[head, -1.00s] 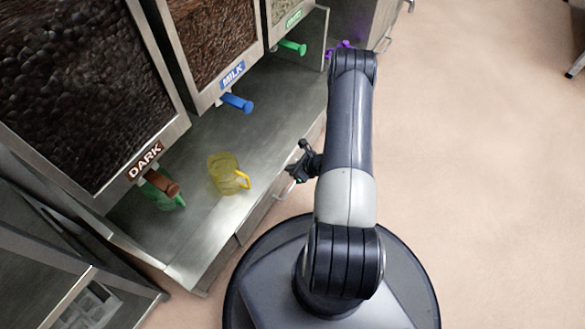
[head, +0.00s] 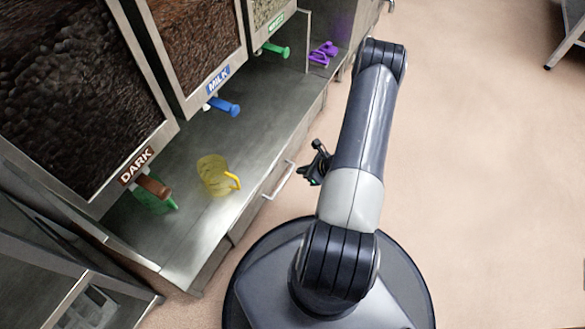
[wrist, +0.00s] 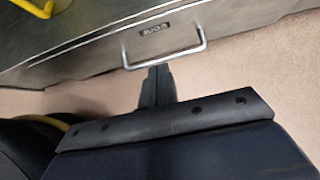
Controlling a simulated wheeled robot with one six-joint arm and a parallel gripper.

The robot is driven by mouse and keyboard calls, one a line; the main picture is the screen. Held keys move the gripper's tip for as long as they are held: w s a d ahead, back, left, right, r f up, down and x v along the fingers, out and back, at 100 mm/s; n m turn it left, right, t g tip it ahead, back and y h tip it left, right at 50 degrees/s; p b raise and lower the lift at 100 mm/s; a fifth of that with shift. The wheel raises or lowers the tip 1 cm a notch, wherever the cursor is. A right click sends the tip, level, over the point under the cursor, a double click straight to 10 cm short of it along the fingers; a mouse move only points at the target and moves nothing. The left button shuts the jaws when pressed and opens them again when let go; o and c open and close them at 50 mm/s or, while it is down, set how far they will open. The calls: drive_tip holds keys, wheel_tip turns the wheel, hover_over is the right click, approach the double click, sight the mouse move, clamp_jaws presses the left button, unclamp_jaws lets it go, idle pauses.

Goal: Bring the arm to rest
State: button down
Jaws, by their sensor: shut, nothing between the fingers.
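My gripper (head: 316,163) hangs beside my arm in the head view, in front of the counter and clear of it. Its fingers are together and hold nothing; in the wrist view the shut fingers (wrist: 156,88) point toward a drawer handle (wrist: 165,47), with bare floor around them. My arm reaches forward and bends down at its far end. Part of the gripper's mount is hidden behind the arm.
A yellow jug (head: 213,174) stands on the steel counter (head: 200,235); a green jug (head: 150,200) is partly hidden under the DARK dispenser (head: 75,90). Purple items (head: 322,52) lie farther back. The drawer handle (head: 277,180) sticks out near my gripper. The floor (head: 470,180) at right is clear.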

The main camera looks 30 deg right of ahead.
drive_tip(key=shift+v, duration=1.15)
drive_tip(key=shift+f, duration=0.1)
